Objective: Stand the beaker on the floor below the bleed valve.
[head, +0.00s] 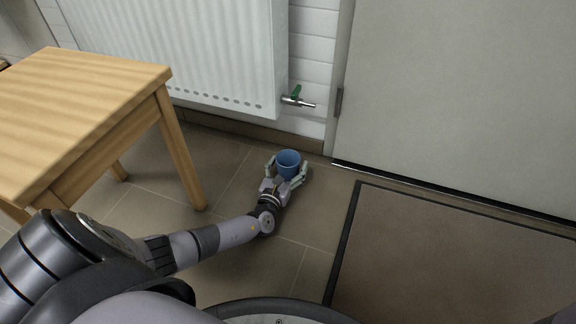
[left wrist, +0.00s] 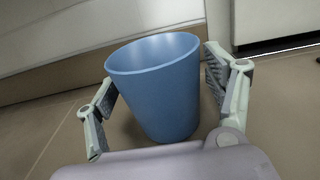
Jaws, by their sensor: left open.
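The blue beaker (head: 288,163) stands upright on the tiled floor in the head view, below and slightly left of the bleed valve (head: 297,99) with its green handle. My left gripper (head: 287,170) is low at the floor, its fingers on either side of the beaker. In the left wrist view the beaker (left wrist: 160,85) is between the open fingers (left wrist: 165,100). The beaker looks empty. My right gripper is not in view.
A white radiator (head: 190,45) hangs on the wall behind. A wooden table (head: 80,95) stands at left, one leg near my left arm. A grey door (head: 460,90) and a brown doormat (head: 450,260) are at right.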

